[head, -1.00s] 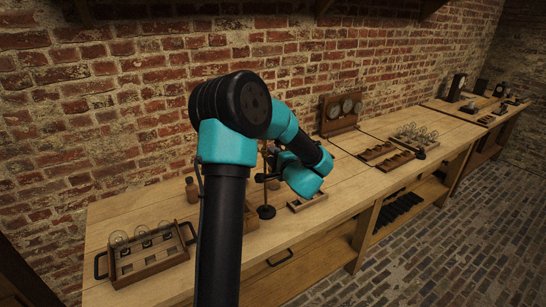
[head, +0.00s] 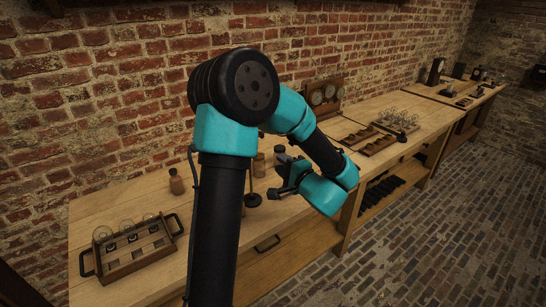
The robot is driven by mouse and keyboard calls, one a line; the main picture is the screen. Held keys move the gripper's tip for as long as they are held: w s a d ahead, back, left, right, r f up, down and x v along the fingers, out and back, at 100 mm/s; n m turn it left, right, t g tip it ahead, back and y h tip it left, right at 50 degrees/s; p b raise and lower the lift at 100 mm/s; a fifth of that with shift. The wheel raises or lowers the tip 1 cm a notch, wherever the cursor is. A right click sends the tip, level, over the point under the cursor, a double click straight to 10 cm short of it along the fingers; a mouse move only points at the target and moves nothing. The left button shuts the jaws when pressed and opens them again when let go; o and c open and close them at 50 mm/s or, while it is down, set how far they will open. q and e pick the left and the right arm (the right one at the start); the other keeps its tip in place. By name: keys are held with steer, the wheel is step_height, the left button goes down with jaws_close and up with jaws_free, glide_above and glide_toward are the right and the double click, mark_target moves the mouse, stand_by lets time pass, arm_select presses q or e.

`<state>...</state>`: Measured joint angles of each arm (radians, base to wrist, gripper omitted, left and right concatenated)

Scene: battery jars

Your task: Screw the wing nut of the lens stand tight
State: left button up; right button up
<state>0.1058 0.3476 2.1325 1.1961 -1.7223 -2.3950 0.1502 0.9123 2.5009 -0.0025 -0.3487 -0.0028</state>
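The lens stand shows as a round black base (head: 252,200) on the bench with a thin upright rod above it. My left arm hides much of its upper part, and I cannot make out the wing nut. My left gripper (head: 278,189) is just to the right of the stand, above the bench near its front edge. It looks apart from the stand, and nothing shows held in it. Its fingers are small and dark, so I cannot tell whether they are open or shut. My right gripper is not in view.
A wooden tray with glass jars (head: 134,259) stands at the bench's left end. A brown bottle (head: 176,182) and a jar (head: 259,165) stand behind the stand. A gauge panel (head: 322,97) and wooden racks (head: 371,140) are farther right. The bench between tray and stand is mostly clear.

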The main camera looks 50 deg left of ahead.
arm_select(q)
steer(key=shift+s+d, duration=0.15)
steer(key=shift+d, duration=1.1)
steer(key=w+d+f+t+h, duration=0.3)
steer(key=d+f+h, duration=0.1)
steer(key=f, duration=0.4)
steer(key=w+d+f+t+h, duration=0.25)
steer(key=f+h, duration=0.25)
steer(key=f, duration=0.4)
steer(key=w+d+f+t+h, duration=0.25)
steer(key=d+f+h, duration=0.2)
steer(key=f, duration=0.35)
steer(key=s+d+f+n+g+h, duration=0.4)
steer(key=s+d+f+g+h, duration=0.4)
steer(key=s+d+f, duration=0.5)
steer(key=s+f, duration=0.2)
steer(key=s, duration=0.1)
steer(key=shift+g, duration=0.4)
